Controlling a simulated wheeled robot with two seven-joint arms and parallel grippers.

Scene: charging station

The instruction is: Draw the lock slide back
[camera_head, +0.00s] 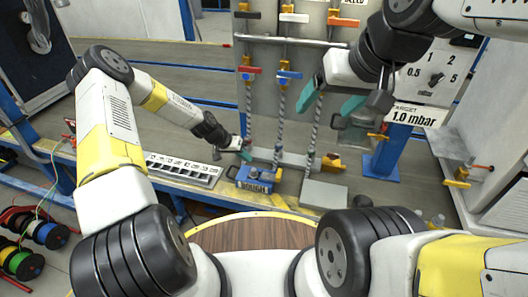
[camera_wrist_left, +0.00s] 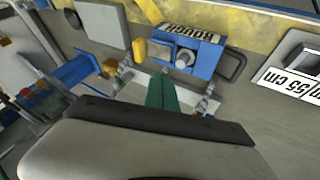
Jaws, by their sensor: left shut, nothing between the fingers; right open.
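I cannot make out for certain which part is the lock slide. A blue unit with a label (camera_head: 254,179) stands on the bench's front part. In the left wrist view the blue unit (camera_wrist_left: 205,50) shows a round metal knob and a yellow block (camera_wrist_left: 139,49) at its side. My left gripper (camera_head: 246,155), with green fingertips, is just behind the blue unit. In the wrist view its fingers (camera_wrist_left: 162,95) are shut together and empty, below the unit in the picture. My right gripper (camera_head: 329,103) is open and empty, raised in front of the back panel, its green fingers apart.
Hoses hang from the panel's red valve (camera_head: 249,70) and blue valve (camera_head: 288,74). A grey plate (camera_head: 323,194) lies right of the blue unit. A numbered white strip (camera_head: 182,168) lies to the left. A 1.0 mbar sign (camera_head: 414,117) and a dial (camera_head: 436,80) are at right.

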